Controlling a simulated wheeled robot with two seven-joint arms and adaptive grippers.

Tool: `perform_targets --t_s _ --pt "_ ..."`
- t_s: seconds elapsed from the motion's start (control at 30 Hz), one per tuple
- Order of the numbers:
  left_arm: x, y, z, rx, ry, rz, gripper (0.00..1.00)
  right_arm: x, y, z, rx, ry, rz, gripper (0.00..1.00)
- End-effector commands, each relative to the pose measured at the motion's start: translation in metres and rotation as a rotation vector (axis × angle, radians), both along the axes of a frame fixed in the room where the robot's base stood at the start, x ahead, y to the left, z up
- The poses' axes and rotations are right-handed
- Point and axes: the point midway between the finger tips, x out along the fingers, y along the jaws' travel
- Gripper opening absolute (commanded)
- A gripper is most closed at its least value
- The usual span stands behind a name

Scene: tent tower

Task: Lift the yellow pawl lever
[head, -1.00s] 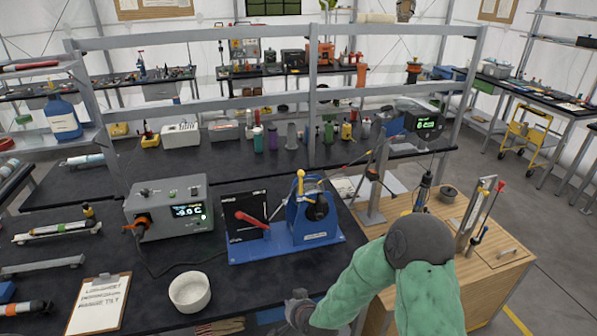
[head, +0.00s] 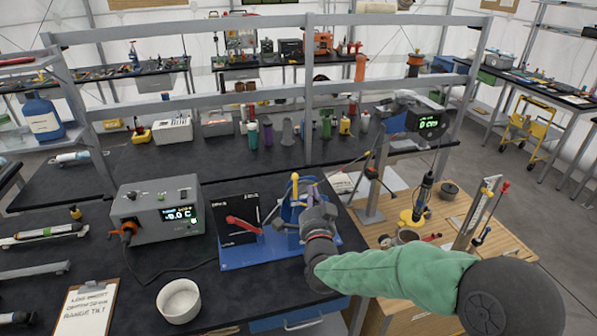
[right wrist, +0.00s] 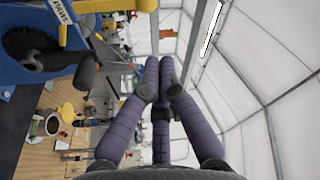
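The yellow pawl lever (head: 295,185) stands upright on a blue winch frame (head: 284,213) in the head view. In the right wrist view the yellow lever (right wrist: 112,6) runs along the top edge, beside a "PAWL" label. My right gripper (head: 316,205) is just right of the lever in the head view and hides part of the winch. In the right wrist view its purple padded fingers (right wrist: 160,65) lie together at the tips with nothing visible between them. The lever is up and to the left of the fingertips there, apart from them. My left gripper is out of view.
A red handle (head: 242,222) on a black panel sits left of the winch. A grey meter box (head: 158,220), white bowl (head: 179,300) and clipboard (head: 86,311) stand on the black bench. A wooden cabinet with a stand (head: 368,216) is at right.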

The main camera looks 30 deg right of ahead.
Motion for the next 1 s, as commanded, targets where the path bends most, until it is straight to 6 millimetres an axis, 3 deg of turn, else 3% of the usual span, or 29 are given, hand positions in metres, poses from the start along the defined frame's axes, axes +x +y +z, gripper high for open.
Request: perform_targets --t_s 0.13,0.57,0.77,1.0 --pt "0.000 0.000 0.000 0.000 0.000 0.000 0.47 -0.005 -0.005 0.013 0.005 -0.040 -0.018 0.00" --pt "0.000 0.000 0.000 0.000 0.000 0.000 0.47 -0.003 -0.007 0.015 0.006 -0.044 -0.020 0.00" --pt "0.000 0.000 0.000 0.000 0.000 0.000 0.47 0.015 -0.017 0.018 0.005 -0.044 -0.021 0.00" --pt "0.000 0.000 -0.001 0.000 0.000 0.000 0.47 0.053 -0.035 0.023 0.006 -0.044 -0.022 0.00"
